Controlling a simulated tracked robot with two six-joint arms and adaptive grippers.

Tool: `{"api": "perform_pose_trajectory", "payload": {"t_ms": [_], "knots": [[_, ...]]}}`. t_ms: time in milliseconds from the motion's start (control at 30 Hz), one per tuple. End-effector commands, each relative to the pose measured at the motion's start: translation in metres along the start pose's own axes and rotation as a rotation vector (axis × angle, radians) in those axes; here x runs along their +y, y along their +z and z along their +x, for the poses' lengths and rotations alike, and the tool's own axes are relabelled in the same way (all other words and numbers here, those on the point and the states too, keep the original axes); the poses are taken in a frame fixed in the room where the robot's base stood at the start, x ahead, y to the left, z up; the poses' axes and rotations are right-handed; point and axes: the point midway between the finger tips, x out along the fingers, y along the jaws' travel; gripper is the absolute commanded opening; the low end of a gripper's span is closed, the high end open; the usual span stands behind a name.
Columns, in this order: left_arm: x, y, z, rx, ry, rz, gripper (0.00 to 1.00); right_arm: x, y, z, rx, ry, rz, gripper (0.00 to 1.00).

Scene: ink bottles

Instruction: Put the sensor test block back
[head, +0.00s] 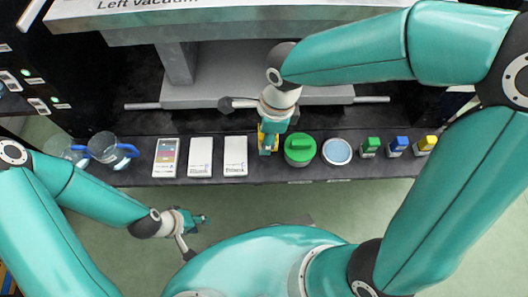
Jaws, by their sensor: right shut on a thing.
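My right gripper (268,146) comes down from the upper right over the dark shelf (300,174). It is shut on a small yellow piece, which I take for the sensor test block (261,136). The gripper hides most of it, and I cannot tell whether it touches the shelf. It is between a white box and a green-lidded jar. My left gripper (204,219) is low, in front of the shelf and over the green floor, apart from everything. Its fingers are too small to show whether they are open.
Left of the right gripper stand clear jugs with blue handles (112,151), a white device (165,157) and white boxes (200,157). Right of it are the green jar (299,149), a round blue-topped dish (337,151) and small green, blue and yellow-capped bottles (397,146). A grey machine is behind.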

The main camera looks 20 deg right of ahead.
Motion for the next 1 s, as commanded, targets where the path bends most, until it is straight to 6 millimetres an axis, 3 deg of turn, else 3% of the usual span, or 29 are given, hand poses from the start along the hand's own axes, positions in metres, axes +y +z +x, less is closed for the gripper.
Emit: {"api": "perform_pose_trajectory", "payload": {"t_ms": [33, 267, 533, 967, 1000], "knots": [[-0.002, 0.000, 0.006, 0.000, 0.000, 0.000, 0.40, 0.001, -0.002, 0.012, 0.001, 0.002, 0.001, 0.03], [-0.003, 0.000, 0.009, 0.000, 0.000, 0.000, 0.40, 0.000, -0.004, 0.026, 0.000, 0.000, 0.002, 0.03], [-0.008, 0.000, 0.023, 0.000, 0.000, 0.000, 0.40, 0.001, -0.010, 0.062, 0.001, 0.002, 0.001, 0.03], [-0.010, 0.000, 0.027, 0.000, 0.000, 0.000, 0.40, 0.000, -0.011, 0.068, -0.001, -0.001, 0.001, 0.03], [-0.009, 0.000, 0.025, 0.000, 0.000, 0.000, 0.40, 0.000, -0.010, 0.067, 0.000, -0.001, 0.001, 0.52]]}}
